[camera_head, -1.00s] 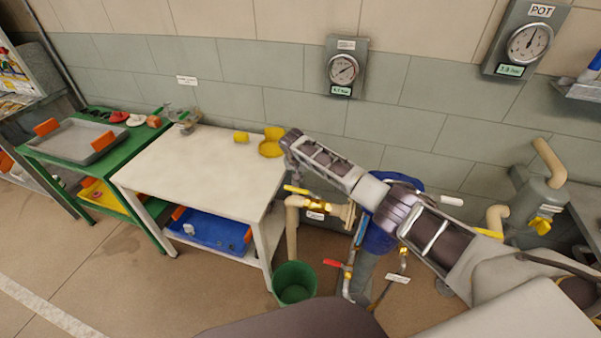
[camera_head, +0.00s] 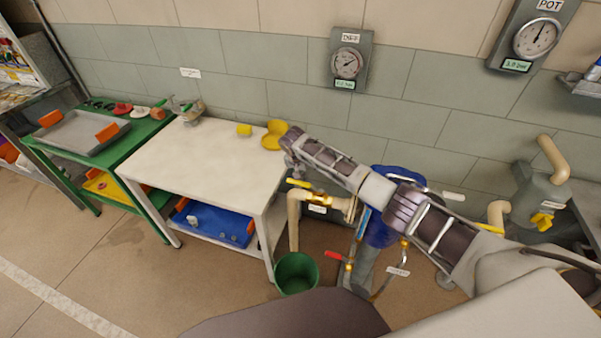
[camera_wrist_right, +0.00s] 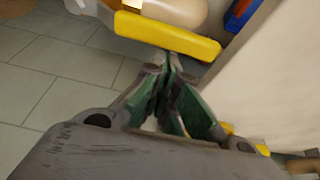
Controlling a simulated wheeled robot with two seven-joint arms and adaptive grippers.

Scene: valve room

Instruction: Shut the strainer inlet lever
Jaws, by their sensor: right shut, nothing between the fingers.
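A yellow lever (camera_head: 298,184) sits on a brass valve (camera_head: 318,200) on a beige pipe (camera_head: 293,222), just right of the white table. It lies roughly along the short horizontal run of pipe. The pipe leads right to a blue strainer body (camera_head: 381,232), partly hidden by my right arm. My right gripper (camera_head: 288,166) is above the lever in the head view. In the right wrist view its fingers (camera_wrist_right: 168,70) are shut and empty, close to a yellow lever (camera_wrist_right: 165,34); I cannot tell whether they touch. My left gripper is not in view.
The white table (camera_head: 205,160) stands left of the pipe, with yellow pieces (camera_head: 274,134) at its back right corner. A green bucket (camera_head: 296,272) is on the floor below. A red-handled valve (camera_head: 334,256) is low beside the strainer. Gauges (camera_head: 347,64) hang on the wall.

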